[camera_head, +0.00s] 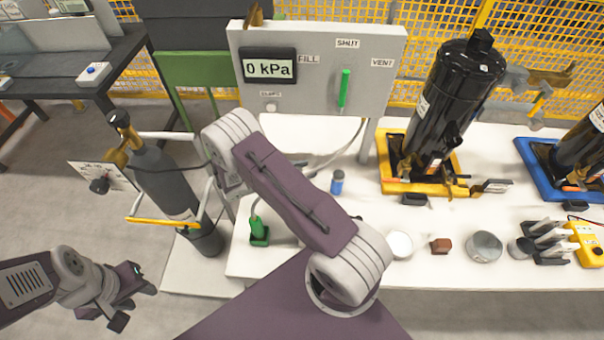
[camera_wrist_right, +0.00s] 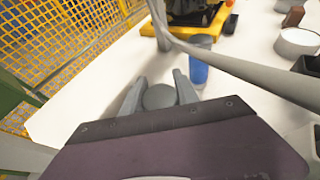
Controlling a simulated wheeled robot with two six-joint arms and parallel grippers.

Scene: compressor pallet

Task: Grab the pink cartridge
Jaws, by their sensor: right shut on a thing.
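I cannot make out a pink cartridge in either view. My right gripper (camera_wrist_right: 160,92) is shut on a grey round thing (camera_wrist_right: 159,97), which sits between its two fingers above the white table. In the head view my own right arm mostly hides that gripper. A blue cylinder with a grey top (camera_head: 337,182) stands on the table; it also shows in the right wrist view (camera_wrist_right: 199,68), just beyond the fingers and partly behind a grey hose. My left gripper (camera_head: 135,302) is open and empty over the floor at the lower left, away from the table.
A pressure panel (camera_head: 315,90) reads 0 kPa. A grey hose (camera_wrist_right: 245,68) crosses near my right gripper. A black compressor (camera_head: 450,100) stands in a yellow tray (camera_head: 395,187). A white disc (camera_head: 400,246), brown block (camera_head: 440,245) and metal dish (camera_head: 484,247) line the front edge. A gas bottle (camera_head: 170,185) stands left.

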